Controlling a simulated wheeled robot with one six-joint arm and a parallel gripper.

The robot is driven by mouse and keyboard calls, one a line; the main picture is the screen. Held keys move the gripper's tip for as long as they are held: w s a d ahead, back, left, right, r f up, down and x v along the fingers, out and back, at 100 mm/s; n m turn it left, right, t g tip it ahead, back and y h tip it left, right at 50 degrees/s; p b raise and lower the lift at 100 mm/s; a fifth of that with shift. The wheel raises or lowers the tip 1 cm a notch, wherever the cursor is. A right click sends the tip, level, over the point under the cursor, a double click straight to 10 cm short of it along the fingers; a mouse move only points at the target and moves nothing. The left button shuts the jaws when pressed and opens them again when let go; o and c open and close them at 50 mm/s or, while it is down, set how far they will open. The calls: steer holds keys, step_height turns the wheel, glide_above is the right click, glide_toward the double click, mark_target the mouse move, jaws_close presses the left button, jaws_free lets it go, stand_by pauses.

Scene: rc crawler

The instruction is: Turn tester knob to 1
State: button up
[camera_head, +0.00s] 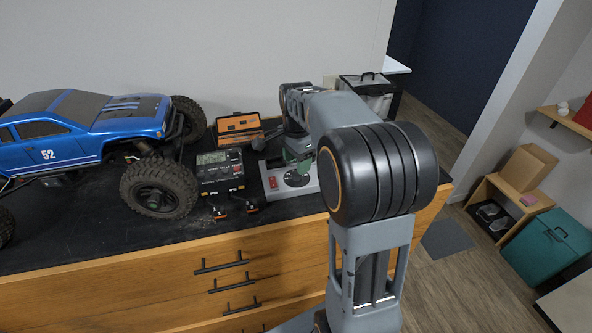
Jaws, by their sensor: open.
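The tester (268,171) is a grey box with a red switch, standing on the black bench top right of the truck. A round dark dial (297,178), which looks like its knob, shows on its top. The number it points to is too small to read. My gripper (298,160) is small in view and points down at the tester, just over the dial. It is open. My arm covers the tester's right side, and I cannot tell whether the fingers touch the knob.
A blue crawler truck (92,130) fills the bench's left. A black meter (220,171) with leads stands left of the tester, and an open orange case (240,127) lies behind. A lidded bin (370,92) is at the back right. Bare bench top (90,240) lies in front of the truck.

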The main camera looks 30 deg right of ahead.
steer(key=shift+f, duration=2.05)
steer(key=c, duration=0.9)
